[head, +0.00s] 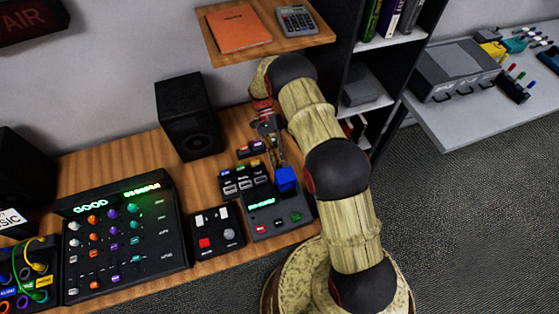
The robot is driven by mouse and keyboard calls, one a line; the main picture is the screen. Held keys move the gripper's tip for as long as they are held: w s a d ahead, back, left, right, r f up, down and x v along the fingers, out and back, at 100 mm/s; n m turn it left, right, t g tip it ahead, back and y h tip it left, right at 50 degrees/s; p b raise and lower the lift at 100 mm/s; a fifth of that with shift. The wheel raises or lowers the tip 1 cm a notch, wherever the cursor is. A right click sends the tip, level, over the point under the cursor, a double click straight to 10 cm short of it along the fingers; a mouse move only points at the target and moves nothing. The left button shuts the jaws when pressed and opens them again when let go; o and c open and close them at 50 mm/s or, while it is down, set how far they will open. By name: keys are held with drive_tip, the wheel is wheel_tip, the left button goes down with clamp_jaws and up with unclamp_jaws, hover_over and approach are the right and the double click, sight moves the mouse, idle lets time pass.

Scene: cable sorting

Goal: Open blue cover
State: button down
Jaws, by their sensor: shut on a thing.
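The blue cover (287,181) is a small bright blue box-like piece at the upper right of a dark panel device (262,223) on the wooden desk. My gripper (279,160) reaches down from behind, with its fingertips at the cover's top rear edge. It is shut on the blue cover. The fingertips are small in this view, and the exact contact is hard to make out. I cannot tell how far the cover is tilted or what lies under it.
The panel device also has a green display and several buttons. A small box with a red button (215,233) and a large mixer panel (126,238) stand to the left. A black speaker (187,115) is behind. A wooden shelf (266,44) hangs above, left of my arm.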

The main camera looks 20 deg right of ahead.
drive_tip(key=c, duration=1.7)
unclamp_jaws()
drive_tip(key=shift+c, duration=0.2)
drive_tip(key=shift+w, duration=0.1)
drive_tip(key=shift+w+r, duration=0.15)
drive_tip(key=shift+w, duration=3.05)
drive_tip(key=shift+w+r, duration=0.15)
drive_tip(key=shift+w, duration=3.05)
drive_tip(key=shift+c, duration=0.4)
